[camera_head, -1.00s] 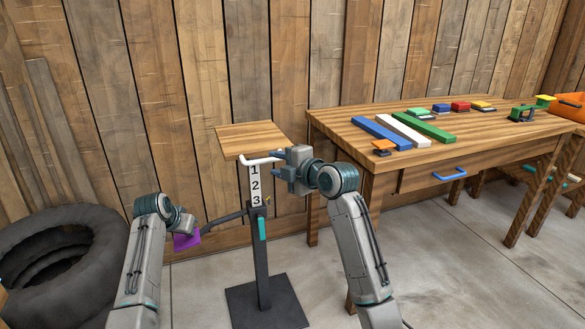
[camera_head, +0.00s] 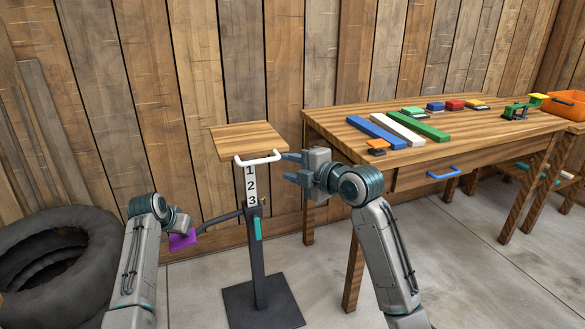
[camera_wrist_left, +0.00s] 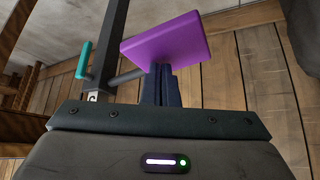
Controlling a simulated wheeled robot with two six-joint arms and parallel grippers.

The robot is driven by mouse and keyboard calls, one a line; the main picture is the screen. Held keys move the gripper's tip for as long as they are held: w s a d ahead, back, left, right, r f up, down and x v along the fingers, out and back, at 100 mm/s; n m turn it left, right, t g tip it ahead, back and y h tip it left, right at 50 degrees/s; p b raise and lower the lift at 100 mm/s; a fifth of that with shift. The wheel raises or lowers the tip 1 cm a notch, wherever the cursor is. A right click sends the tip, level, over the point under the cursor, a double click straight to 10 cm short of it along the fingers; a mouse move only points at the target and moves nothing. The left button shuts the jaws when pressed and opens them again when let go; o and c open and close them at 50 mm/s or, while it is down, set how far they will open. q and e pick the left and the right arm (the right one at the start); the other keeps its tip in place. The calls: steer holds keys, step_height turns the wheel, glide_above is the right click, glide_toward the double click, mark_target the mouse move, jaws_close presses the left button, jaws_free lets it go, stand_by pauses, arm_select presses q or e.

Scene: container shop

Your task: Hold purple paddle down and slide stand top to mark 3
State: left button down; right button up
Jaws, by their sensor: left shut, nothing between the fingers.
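The stand has a square wooden top (camera_head: 248,140) with a white handle (camera_head: 262,159) at its front. Its white strip (camera_head: 251,185) shows marks 1, 2 and 3, with 3 just above the dark sleeve (camera_head: 255,215). The purple paddle (camera_head: 183,241) is at the left end of the stand's dark lever (camera_head: 219,219). In the left wrist view the paddle (camera_wrist_left: 168,45) is at the tips of my left gripper (camera_wrist_left: 161,84), whose fingers are shut together; exact contact is hidden. My right gripper (camera_head: 290,167) is open and empty, right of the white handle and apart from it.
A wooden workbench (camera_head: 460,125) stands to the right, holding blue, white and green bars (camera_head: 418,126) and small coloured items. Black tyres (camera_head: 55,250) lie at the left. The stand's flat base (camera_head: 262,303) rests on the concrete floor, near the plank wall.

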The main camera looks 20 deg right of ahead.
arm_select(q)
steer(key=shift+r+p, duration=3.3)
steer(key=shift+p, duration=0.25)
steer(key=shift+f, duration=0.1)
